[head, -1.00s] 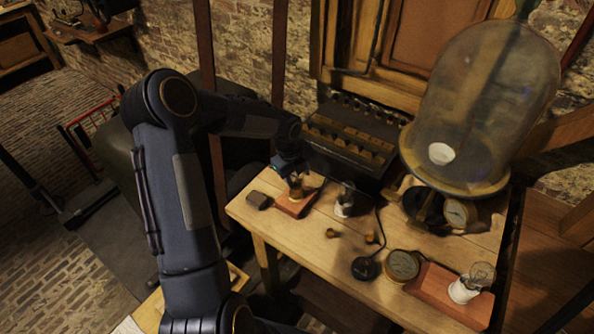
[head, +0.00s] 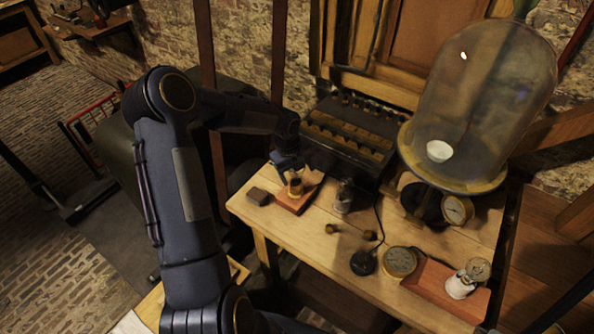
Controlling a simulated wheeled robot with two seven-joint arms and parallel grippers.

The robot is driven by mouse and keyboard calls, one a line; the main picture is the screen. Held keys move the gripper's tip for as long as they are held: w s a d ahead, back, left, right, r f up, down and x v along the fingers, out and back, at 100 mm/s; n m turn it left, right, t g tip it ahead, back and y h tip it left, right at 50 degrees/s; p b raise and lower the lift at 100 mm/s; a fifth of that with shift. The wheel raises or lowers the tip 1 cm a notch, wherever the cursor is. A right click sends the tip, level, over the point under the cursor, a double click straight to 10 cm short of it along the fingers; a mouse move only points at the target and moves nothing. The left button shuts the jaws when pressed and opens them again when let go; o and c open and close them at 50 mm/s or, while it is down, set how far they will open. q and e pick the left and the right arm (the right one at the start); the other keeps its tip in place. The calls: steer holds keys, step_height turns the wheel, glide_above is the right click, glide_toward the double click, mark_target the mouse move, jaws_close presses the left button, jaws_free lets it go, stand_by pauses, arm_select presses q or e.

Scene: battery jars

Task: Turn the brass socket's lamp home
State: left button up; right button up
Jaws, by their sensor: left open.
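The brass socket (head: 296,190) stands on a small reddish wooden block (head: 291,206) at the left end of the bench. My left gripper (head: 297,181) is open, pointing down at the top of this socket. Its fingers are small and dark here, and I cannot tell whether they touch the lamp. The lamp in the brass socket is mostly hidden by the gripper. A second lamp in a white socket (head: 461,285) sits on a longer reddish base (head: 441,293) at the front right. A glass bulb on a pale base (head: 344,197) stands right of the gripper. My right gripper is not in view.
A dark box of battery jars (head: 349,138) stands at the back of the bench. A large glass bell jar (head: 480,100) stands at right, with a dial gauge (head: 457,210) below it. A dark block (head: 258,196), brass knobs (head: 332,229) and a round brass meter (head: 400,261) lie on the bench (head: 300,240).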

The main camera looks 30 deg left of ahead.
arm_select(q)
steer(key=shift+r, duration=0.15)
steer(key=r, duration=0.2)
steer(key=r+b, duration=0.1)
steer(key=r, duration=0.1)
steer(key=s+r, duration=0.1)
steer(key=r, duration=0.1)
steer(key=shift+a, duration=0.35)
steer(key=shift+s+r, duration=0.25)
steer(key=shift+r, duration=0.55)
steer(key=s+d+r+n+t, duration=0.1)
steer(key=s+d+r+n, duration=0.4)
steer(key=s+r+n, duration=0.65)
steer(key=s+d+n+t+h, duration=0.1)
steer(key=s+d+n, duration=0.2)
steer(key=s+n, duration=0.4)
steer(key=s+d+f+n+t+h, duration=0.1)
steer(key=s+d+n, duration=0.3)
steer(key=s+n, duration=0.3)
steer(key=shift+s+f+n+t+h+b, duration=0.15)
steer(key=shift+s+n+t+h+b, duration=0.2)
steer(key=shift+s, duration=0.65)
